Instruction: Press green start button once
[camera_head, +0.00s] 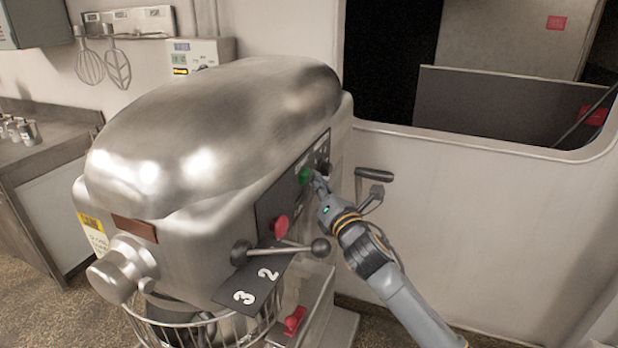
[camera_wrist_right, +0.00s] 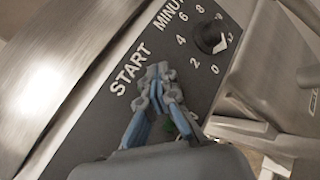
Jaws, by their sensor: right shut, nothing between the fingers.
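The green start button (camera_head: 305,175) sits on the dark control panel on the side of the big steel mixer (camera_head: 205,130). My right gripper (camera_head: 317,182) is shut and empty, with its fingertips right beside the button in the head view. In the right wrist view the shut fingers (camera_wrist_right: 158,75) point at the panel just below the word START, and only a sliver of green (camera_wrist_right: 192,122) shows beside them. I cannot tell whether the fingertips touch the button. My left gripper is not in view.
A red button (camera_head: 281,226) and a gear lever (camera_head: 290,249) with numbered plate sit lower on the mixer. A timer knob (camera_wrist_right: 211,36) is right of START in the wrist view. A black-handled lever (camera_head: 374,175) stands close to my right wrist.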

